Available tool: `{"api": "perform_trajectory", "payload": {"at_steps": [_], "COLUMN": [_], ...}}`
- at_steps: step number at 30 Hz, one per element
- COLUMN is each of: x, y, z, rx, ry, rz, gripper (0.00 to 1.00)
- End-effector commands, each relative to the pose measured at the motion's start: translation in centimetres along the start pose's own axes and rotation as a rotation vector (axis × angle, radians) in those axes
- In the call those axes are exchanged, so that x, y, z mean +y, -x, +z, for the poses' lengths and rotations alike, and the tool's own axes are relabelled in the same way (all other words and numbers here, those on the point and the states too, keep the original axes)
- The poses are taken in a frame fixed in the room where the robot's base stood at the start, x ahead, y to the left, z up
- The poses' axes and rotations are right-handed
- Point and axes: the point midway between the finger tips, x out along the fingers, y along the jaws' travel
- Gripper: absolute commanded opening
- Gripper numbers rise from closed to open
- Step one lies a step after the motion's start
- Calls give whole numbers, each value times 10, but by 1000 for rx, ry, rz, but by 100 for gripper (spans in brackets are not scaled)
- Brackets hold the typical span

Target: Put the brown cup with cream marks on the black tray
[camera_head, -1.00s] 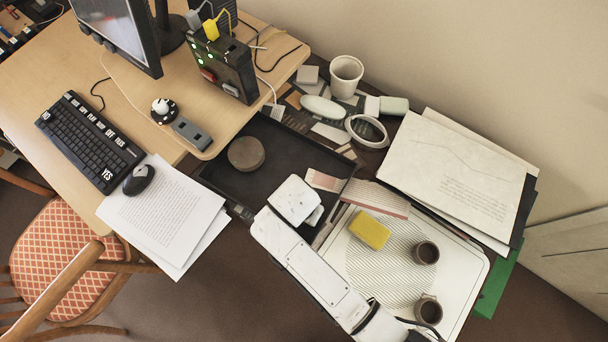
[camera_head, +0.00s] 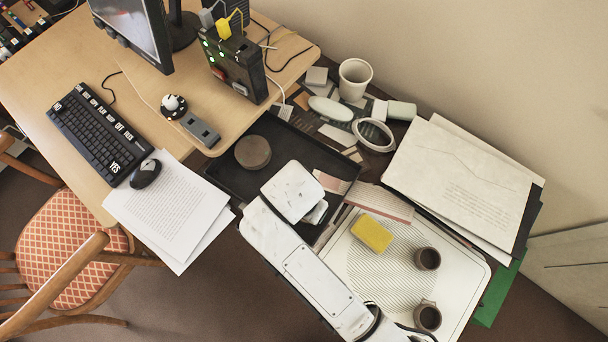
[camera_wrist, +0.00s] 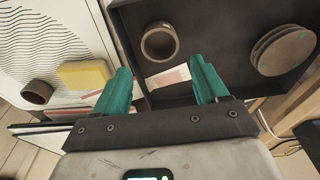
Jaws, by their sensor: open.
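In the head view my arm covers this cup, and the black tray (camera_head: 215,178) shows around my wrist. Two more dark brown cups, one upper (camera_head: 427,258) and one lower (camera_head: 427,317), stand on the white tray (camera_head: 466,272).
A round brown disc-like object (camera_head: 252,153) lies on the black tray. A yellow sponge (camera_head: 372,235) lies on the white tray. The desk (camera_head: 130,75) borders the tray on the left.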

Motion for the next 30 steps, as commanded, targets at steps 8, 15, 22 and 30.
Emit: {"api": "perform_trajectory", "payload": {"at_steps": [8, 15, 22, 30], "x": [-1, 0, 59, 210], "y": [24, 25, 11, 5], "z": [0, 0, -32, -64], "rx": [0, 0, -34, -70], "ry": [0, 0, 77, 323], "rz": [-2, 0, 5, -30], "gripper": [73, 73, 73, 73]}}
